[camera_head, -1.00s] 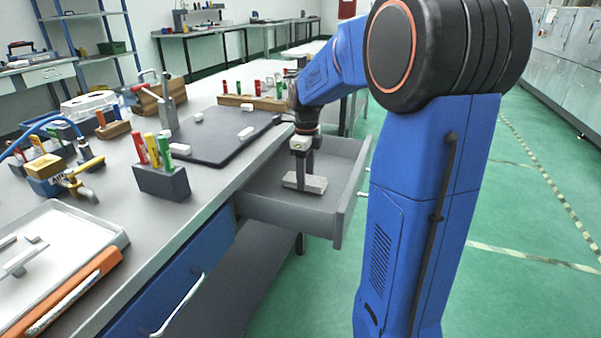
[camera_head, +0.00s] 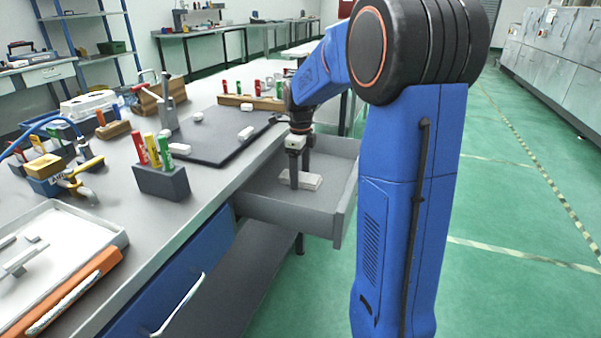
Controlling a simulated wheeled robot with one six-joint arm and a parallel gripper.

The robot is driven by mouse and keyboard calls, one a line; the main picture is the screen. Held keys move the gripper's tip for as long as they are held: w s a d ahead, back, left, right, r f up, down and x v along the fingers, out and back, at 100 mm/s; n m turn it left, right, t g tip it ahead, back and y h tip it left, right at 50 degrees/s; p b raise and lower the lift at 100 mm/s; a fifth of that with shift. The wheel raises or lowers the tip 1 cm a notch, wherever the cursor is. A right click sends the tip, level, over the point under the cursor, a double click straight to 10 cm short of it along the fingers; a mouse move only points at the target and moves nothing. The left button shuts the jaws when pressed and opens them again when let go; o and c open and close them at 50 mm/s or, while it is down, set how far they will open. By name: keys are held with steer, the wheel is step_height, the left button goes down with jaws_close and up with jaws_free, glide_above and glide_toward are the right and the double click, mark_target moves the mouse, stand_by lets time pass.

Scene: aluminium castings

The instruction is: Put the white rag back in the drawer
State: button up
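The white rag (camera_head: 313,181) is a small pale folded block. It lies in the open grey drawer (camera_head: 285,207), apparently on its floor. My gripper (camera_head: 299,180) reaches down into the drawer at the rag. Its two dark fingers show apart, with a gap between them, so it looks open. One finger stands in front of the rag and hides part of it. I cannot tell whether either finger touches the rag.
The workbench (camera_head: 215,210) left of the drawer holds a dark mat (camera_head: 205,150) with small white blocks, a dark holder (camera_head: 162,182) with coloured markers, and a white tray (camera_head: 100,238). A closed blue drawer (camera_head: 170,280) is nearer. Green floor is free at right.

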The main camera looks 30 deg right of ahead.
mark_target(301, 176)
steer(key=shift+r, duration=0.15)
step_height(301, 176, up, 12)
stand_by(0.7)
stand_by(0.5)
